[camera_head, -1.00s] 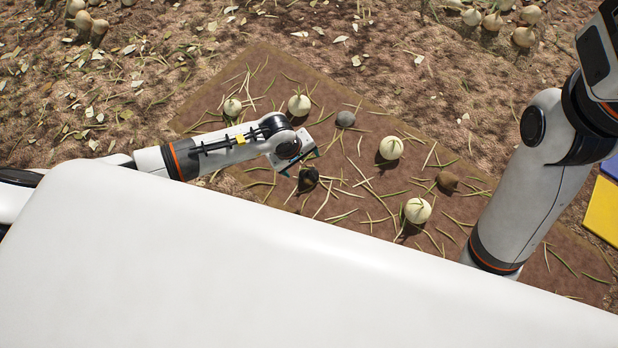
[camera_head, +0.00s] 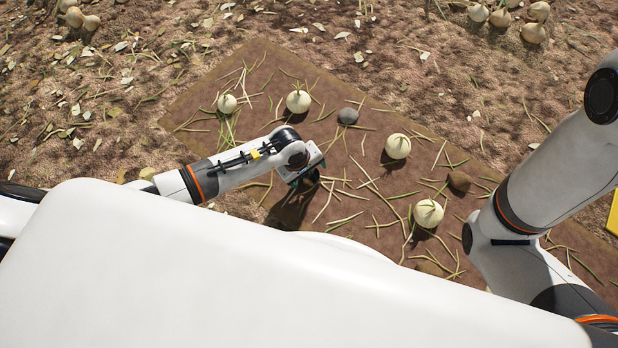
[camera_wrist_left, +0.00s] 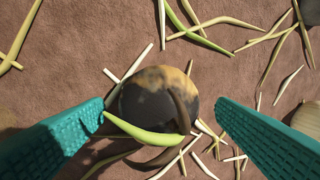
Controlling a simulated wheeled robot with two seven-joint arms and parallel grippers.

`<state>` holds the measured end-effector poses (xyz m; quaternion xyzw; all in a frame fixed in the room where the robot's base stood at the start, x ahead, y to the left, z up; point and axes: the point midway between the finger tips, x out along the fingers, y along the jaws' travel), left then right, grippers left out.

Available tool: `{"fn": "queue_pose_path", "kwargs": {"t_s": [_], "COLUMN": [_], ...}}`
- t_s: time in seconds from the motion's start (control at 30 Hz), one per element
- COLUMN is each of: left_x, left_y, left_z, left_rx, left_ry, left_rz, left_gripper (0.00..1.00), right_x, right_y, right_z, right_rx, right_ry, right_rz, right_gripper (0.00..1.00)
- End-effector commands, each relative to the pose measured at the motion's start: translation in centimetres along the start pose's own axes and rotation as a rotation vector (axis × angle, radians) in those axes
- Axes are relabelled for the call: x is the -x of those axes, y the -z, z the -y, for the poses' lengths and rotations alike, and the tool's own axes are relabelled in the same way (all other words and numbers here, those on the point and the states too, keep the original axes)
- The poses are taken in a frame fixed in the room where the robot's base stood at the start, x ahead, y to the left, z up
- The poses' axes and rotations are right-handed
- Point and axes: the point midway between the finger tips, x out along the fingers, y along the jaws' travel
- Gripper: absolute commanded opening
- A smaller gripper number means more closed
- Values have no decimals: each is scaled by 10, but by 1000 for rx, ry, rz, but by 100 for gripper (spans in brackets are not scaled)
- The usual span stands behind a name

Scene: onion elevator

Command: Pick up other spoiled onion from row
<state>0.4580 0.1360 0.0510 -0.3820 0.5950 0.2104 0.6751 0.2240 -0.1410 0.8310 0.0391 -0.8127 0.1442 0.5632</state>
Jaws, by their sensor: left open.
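A spoiled onion (camera_wrist_left: 158,95), dark with yellow-brown patches, lies on the brown soil in the left wrist view. My left gripper (camera_wrist_left: 160,128) is open, with a teal finger on each side of the onion and gaps between. A green stalk crosses the onion's lower edge. In the head view my left gripper (camera_head: 300,180) points down over the soil bed and mostly hides this onion. My right arm comes in at the right of the head view; its gripper is not seen.
Pale onions (camera_head: 298,101), (camera_head: 398,146) and (camera_head: 428,213) lie on the brown soil bed (camera_head: 270,68). A grey stone (camera_head: 348,116) and a brown lump (camera_head: 459,181) lie among them. Loose green stalks are scattered about. A yellow panel (camera_head: 613,213) shows at the right edge.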

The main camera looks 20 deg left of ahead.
Motion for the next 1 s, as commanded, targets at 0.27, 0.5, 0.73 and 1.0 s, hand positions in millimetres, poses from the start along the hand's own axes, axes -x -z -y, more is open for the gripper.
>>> {"fn": "queue_pose_path", "kwargs": {"t_s": [0.27,0.5,0.73,1.0], "left_x": [-5,-5,-5,21], "left_y": [0,0,0,-1], "left_z": [0,0,0,8], "left_rx": [1,1,1,0], "left_ry": [0,-1,0,1], "left_rz": [0,0,0,2], "left_gripper": [80,42,28,28], "right_x": [4,4,4,-15], "right_y": [-1,-2,-2,6], "right_z": [-1,-1,-1,3], "right_rx": [0,0,0,0], "right_ry": [0,-1,-1,-1], "right_rz": [0,1,1,-1], "right_gripper": [90,90,90,90]}}
